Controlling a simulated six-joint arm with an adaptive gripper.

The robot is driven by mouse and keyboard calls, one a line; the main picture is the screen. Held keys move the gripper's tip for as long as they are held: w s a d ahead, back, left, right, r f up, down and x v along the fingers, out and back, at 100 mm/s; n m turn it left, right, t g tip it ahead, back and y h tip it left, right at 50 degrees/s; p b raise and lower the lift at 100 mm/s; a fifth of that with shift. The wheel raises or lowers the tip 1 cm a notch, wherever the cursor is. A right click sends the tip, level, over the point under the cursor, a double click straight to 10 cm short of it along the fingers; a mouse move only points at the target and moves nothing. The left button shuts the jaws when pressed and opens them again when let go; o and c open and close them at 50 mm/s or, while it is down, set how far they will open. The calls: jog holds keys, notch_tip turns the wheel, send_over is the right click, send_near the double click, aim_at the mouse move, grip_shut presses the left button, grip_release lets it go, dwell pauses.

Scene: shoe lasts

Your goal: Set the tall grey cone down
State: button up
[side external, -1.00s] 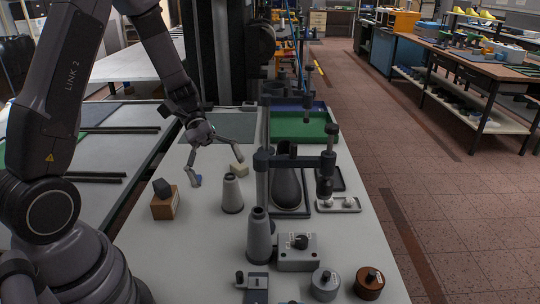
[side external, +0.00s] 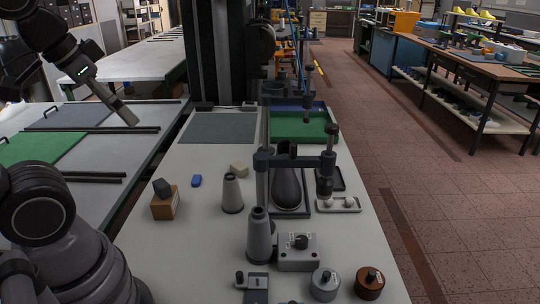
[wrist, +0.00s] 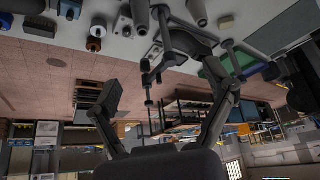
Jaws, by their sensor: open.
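Two grey cones stand upright on the white table. The taller cone (side external: 259,238) is in the near middle, beside a grey block with a black knob (side external: 298,252). The shorter cone (side external: 232,194) stands farther back and left. In the wrist view, the cones show at the top edge, partly cut off: the likely taller one (wrist: 140,14) and the other (wrist: 197,10). My gripper (wrist: 172,85) is open, its fingers spread with nothing between them, well away from both cones. In the side view my arm's end is at upper left, off the white table.
A frame with posts (side external: 295,160) stands around a dark shoe last (side external: 287,188) right of the cones. Round weights (side external: 325,283) stand in front. A grey mat (side external: 221,127) is clear.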

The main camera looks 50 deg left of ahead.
jog(key=n+g+h, duration=0.6)
jog(key=n+h, duration=0.9)
send_near(259, 222)
jog(key=s+d+r, duration=0.4)
jog(key=r, duration=0.2)
notch_tip(259, 222, down, 11)
jog(key=w+a+n+t+h, duration=0.2)
jog(key=n+t, duration=0.5)
jog(key=n, duration=0.1)
jog(key=shift+m, duration=0.3)
jog(key=x, duration=0.6)
jog(key=shift+w+d+r, duration=0.1)
jog(key=shift+w+d, duration=0.1)
jog(key=shift+w, duration=0.3)
jog(key=shift+c, duration=0.3)
jog(key=c, duration=1.3)
